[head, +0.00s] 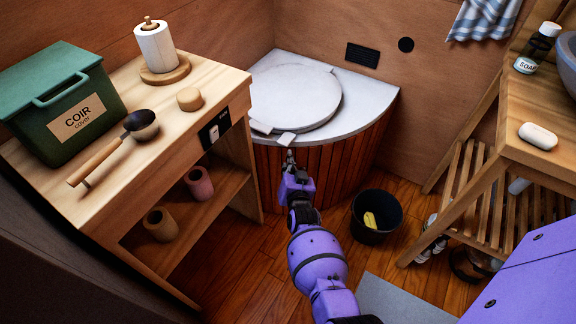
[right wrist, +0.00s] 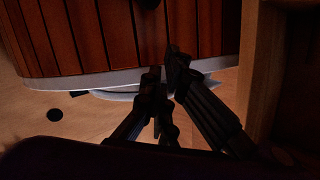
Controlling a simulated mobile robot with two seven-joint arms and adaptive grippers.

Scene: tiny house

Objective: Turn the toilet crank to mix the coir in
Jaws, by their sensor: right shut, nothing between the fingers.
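The toilet (head: 325,165) is a corner box with dark red-brown wooden slats, a pale grey top and a round lid (head: 295,97), which is down. My right gripper (head: 290,157) is shut and empty, in front of the slatted face just below the top's front edge. In the right wrist view, the gripper (right wrist: 165,62) shows dark against the slats (right wrist: 110,35) and the pale rim. A small dark knob-like part (right wrist: 149,3) is cut off at that view's upper edge; I cannot tell whether it is the crank. No crank shows clearly in the head view. My left gripper is out of view.
A wooden shelf unit (head: 215,88) at left holds a green coir bin (head: 68,100), a scoop (head: 140,124) and a paper roll (head: 156,46). A black bucket (head: 377,232) stands on the floor right of my arm. A wooden washstand (head: 535,110) is at right.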

